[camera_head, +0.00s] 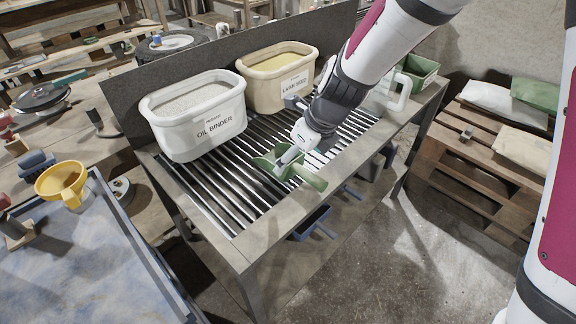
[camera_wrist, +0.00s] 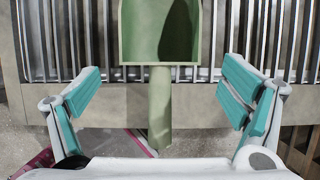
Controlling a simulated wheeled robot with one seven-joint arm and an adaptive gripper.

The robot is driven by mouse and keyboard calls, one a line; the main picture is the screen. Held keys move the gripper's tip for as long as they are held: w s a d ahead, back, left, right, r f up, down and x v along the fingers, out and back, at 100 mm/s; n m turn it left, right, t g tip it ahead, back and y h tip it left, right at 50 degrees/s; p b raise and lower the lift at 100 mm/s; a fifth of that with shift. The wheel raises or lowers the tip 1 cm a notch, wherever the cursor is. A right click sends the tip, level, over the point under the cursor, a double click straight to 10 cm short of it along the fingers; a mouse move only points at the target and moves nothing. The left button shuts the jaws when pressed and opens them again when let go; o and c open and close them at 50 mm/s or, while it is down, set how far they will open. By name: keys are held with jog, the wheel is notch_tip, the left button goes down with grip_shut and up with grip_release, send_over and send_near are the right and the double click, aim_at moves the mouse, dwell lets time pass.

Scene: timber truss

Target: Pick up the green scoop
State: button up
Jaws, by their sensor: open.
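The green scoop (camera_head: 265,164) lies on the slatted metal grate of the bench, near its front edge. My gripper (camera_head: 291,159) is right over it and partly hides it in the head view. In the wrist view the scoop's bowl (camera_wrist: 140,32) is at the top middle and its handle (camera_wrist: 160,108) points down the picture, past the grate onto the bench's front rim. My gripper (camera_wrist: 160,88) is open, with one teal-padded finger on each side of the handle. Both fingers appear apart from it.
A white tub labelled "OIL BINDER" (camera_head: 198,128) and a cream tub (camera_head: 278,88) stand on the grate (camera_head: 235,185) behind the scoop. A green container (camera_head: 420,70) is at its far right. A blue-topped table (camera_head: 85,265) with a yellow funnel (camera_head: 62,181) is at left.

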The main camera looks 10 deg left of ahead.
aim_at(295, 163)
jog(key=b+x, duration=0.1)
jog(key=x, duration=0.4)
jog(key=c, duration=1.5)
